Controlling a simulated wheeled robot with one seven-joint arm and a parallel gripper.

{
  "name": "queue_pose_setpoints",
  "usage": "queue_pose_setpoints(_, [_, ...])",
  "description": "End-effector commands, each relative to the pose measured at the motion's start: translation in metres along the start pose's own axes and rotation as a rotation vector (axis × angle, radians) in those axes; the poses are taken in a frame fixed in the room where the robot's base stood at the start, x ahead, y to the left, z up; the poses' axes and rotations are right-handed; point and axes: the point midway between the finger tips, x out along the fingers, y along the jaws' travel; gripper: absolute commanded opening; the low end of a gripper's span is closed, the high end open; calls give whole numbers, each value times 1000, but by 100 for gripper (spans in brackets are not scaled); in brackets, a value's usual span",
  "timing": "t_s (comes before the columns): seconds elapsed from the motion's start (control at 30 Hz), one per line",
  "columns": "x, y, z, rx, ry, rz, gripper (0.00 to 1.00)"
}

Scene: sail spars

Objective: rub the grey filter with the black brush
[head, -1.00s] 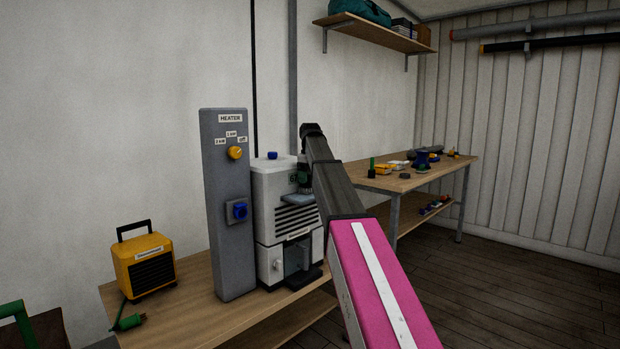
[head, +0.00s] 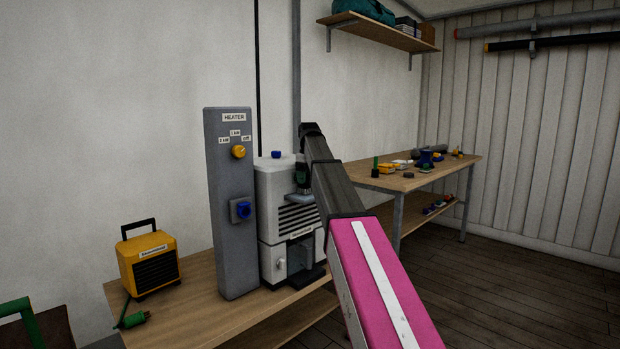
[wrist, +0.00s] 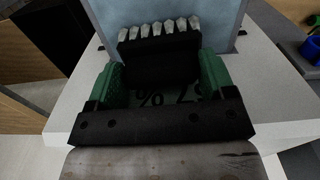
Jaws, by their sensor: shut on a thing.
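My gripper (wrist: 152,85) has green fingers and is shut on the black brush (wrist: 160,58). The brush's pale bristles point away from the gripper, toward the top of the wrist view. The grey filter (wrist: 205,12), a flat blue-grey panel, lies beyond the bristles in that view. Bristle tips overlap the filter there; I cannot tell whether they touch it. In the head view the filter (head: 301,198) sticks out from the front of the white machine (head: 272,190). My gripper (head: 302,180) is just above it, partly behind my arm, and the brush cannot be made out there.
A grey heater post (head: 231,270) with a yellow knob and a blue switch stands left of the machine. A yellow heater (head: 150,265) sits further left on the wooden bench (head: 190,318). A second bench (head: 440,172) with several small items is behind right.

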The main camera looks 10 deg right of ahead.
Motion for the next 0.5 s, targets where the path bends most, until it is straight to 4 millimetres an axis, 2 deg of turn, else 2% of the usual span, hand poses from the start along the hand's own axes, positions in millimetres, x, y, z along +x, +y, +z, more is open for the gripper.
queue_pose_setpoints(0.2, [1,-13,0,-2,-1,-2,44])
queue_pose_setpoints(0.5, [1,-14,-1,-2,-1,-2,44])
